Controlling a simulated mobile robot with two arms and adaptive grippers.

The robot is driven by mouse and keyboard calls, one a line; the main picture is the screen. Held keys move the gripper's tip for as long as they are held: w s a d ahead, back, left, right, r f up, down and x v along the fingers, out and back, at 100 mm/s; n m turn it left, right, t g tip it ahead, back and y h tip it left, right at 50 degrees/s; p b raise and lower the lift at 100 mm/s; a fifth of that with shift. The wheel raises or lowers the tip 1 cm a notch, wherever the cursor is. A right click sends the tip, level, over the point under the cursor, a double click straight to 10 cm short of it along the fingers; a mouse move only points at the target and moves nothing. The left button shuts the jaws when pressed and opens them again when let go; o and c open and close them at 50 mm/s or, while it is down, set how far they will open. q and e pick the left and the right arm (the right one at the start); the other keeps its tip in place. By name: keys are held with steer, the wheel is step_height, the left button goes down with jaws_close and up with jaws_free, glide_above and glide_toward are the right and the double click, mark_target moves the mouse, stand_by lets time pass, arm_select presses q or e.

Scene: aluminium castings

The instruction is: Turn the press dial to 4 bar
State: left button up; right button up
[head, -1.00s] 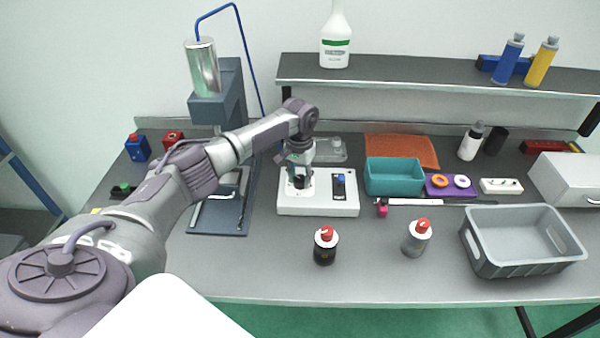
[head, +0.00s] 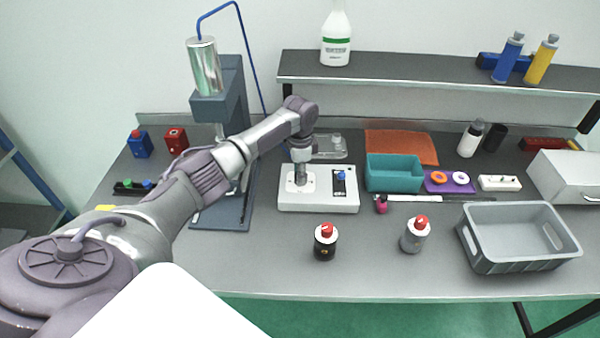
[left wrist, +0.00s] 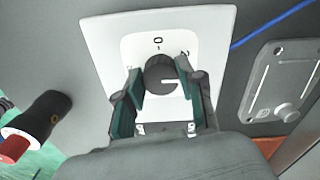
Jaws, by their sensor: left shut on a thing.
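The dial (left wrist: 161,76) is a dark round knob with a white line, on a white plate; it also belongs to the white box (head: 331,203) in the head view, where my gripper hides it. The white line points to the right in the left wrist view. Marks that look like 0, 1 and 2 show around the knob; other marks are hidden or too small to read. My left gripper (head: 301,182) is down on the box from above. Its fingers (left wrist: 160,90) are shut on the dial, one on each side.
The grey press (head: 220,108) stands behind my left arm. A blue switch (head: 341,176) is on the box, right of my gripper. A teal bin (head: 394,188) stands close to the right. Two red-capped bottles (head: 326,246) (head: 414,239) stand in front, and a grey crate (head: 478,262) at right.

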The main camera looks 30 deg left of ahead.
arm_select(q)
steer(key=m, duration=0.5)
steer(key=shift+w, duration=0.15)
steer(key=shift+m, duration=0.3)
stand_by(0.3)
steer(key=o, duration=1.1)
steer(key=shift+o, duration=0.2)
steer(key=shift+r, duration=0.1)
step_height(320, 180, up, 12)
